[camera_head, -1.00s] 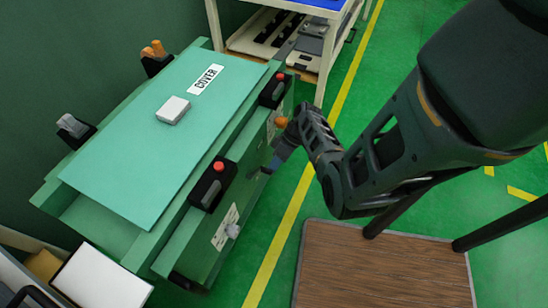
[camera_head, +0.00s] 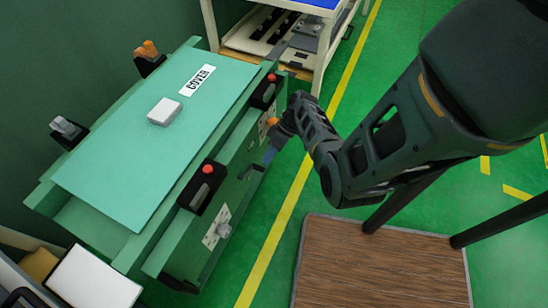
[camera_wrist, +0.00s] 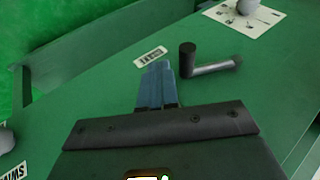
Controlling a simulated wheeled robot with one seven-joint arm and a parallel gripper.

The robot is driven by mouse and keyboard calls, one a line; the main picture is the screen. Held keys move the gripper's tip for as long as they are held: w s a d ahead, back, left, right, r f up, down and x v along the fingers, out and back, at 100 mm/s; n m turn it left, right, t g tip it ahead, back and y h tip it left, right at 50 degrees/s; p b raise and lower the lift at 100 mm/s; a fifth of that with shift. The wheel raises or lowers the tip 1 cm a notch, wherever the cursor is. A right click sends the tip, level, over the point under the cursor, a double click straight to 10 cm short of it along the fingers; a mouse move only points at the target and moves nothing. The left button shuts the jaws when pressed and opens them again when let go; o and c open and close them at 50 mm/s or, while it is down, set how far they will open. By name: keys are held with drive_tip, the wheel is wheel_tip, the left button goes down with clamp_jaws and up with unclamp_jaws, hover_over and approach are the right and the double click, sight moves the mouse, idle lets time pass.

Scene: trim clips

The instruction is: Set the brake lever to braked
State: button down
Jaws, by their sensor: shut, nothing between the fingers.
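A lever with a black end (camera_wrist: 187,58) and a grey bar (camera_wrist: 215,68) lies on the green side panel in the wrist view, beside a small white label (camera_wrist: 150,57) whose text I cannot read. I take it as the brake lever; its setting I cannot tell. In the head view, a small dark lever (camera_head: 246,173) shows on the cart's side face. My gripper (camera_wrist: 157,72) has blue fingers, shut and empty, with tips just left of the lever's black end. In the head view my gripper (camera_head: 269,156) is close to the cart's side; contact is unclear.
The green cart has a flat cover (camera_head: 140,150) with a white block (camera_head: 164,111) on it. Black clips with red buttons (camera_head: 208,169) line its edge. A round grey knob (camera_head: 223,230) and an orange knob (camera_head: 272,122) stick out from the side.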

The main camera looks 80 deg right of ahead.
drive_tip(key=d+f+v, duration=0.1)
drive_tip(key=v, duration=0.9)
drive_tip(key=shift+s+d+r, duration=0.2)
drive_tip(key=shift+d+r, duration=0.15)
drive_tip(key=shift+d, duration=0.05)
